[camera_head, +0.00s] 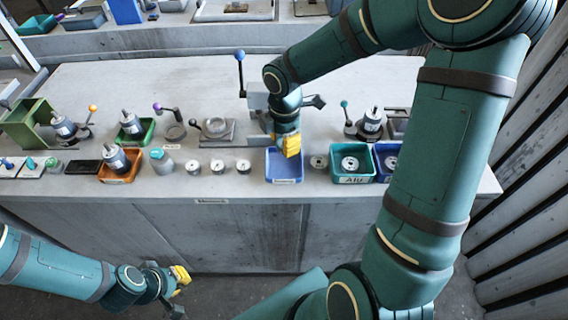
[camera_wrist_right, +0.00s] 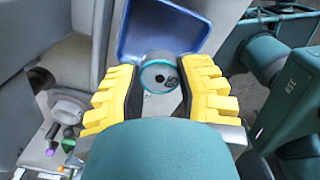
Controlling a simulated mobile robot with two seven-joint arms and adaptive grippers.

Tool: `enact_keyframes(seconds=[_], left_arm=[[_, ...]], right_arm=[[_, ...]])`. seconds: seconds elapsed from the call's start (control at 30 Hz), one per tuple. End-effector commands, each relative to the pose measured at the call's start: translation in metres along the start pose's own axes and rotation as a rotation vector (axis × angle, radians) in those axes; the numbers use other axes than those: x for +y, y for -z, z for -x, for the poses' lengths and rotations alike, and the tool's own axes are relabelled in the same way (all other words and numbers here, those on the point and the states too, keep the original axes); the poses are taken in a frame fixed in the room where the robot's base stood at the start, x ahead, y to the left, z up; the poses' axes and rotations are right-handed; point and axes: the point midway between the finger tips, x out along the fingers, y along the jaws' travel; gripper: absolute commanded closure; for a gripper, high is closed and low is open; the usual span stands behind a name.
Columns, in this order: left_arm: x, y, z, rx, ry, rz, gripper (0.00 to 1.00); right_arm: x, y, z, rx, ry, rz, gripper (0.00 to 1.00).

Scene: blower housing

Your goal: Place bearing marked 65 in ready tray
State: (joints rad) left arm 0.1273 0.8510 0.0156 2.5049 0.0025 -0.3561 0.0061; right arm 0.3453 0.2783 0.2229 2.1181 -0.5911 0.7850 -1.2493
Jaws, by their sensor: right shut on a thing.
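My right gripper (camera_wrist_right: 158,92) is shut on a round grey bearing (camera_wrist_right: 158,75) with a teal rim and dark marks that look like a sideways 65. In the head view the right gripper (camera_head: 288,146) is over the back part of a blue tray (camera_head: 284,168), and the bearing is hidden there. The tray's front label is too small to read. In the right wrist view the blue tray (camera_wrist_right: 130,35) shows behind the bearing, its visible floor bare. My left gripper (camera_head: 179,281) is low at the left, in front of the bench and away from the parts; its opening is unclear.
Several round parts (camera_head: 217,166) stand left of the blue tray. One (camera_head: 318,162) stands between it and a teal tray (camera_head: 352,178) holding a part. Another blue tray (camera_head: 384,176) is farther right. A blue-knobbed lever press (camera_head: 240,72) stands behind the right gripper.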

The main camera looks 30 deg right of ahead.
Motion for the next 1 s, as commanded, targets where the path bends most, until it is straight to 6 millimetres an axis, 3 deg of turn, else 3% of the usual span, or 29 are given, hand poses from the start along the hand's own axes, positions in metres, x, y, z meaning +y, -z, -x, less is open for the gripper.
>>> enact_keyframes(seconds=[0.1,0.37,0.6,0.97,1.0], left_arm=[[-0.003,-0.003,-0.008,-0.006,0.0,-0.001,1.0],[-0.004,-0.005,-0.012,-0.011,-0.001,-0.003,1.0],[-0.008,-0.008,-0.021,-0.016,-0.002,-0.005,1.0],[-0.008,-0.008,-0.022,-0.016,-0.002,-0.005,1.0],[-0.008,-0.008,-0.022,-0.015,-0.002,-0.005,1.0]], right_arm=[[-0.001,0.0,-0.025,0.001,0.003,0.001,1.0],[0.0,0.0,-0.044,0.0,0.001,-0.001,1.0],[-0.001,0.0,-0.075,0.0,0.002,-0.001,1.0],[-0.001,0.0,-0.077,0.0,0.0,-0.001,1.0],[-0.001,0.0,-0.077,0.0,0.0,-0.001,0.54]])
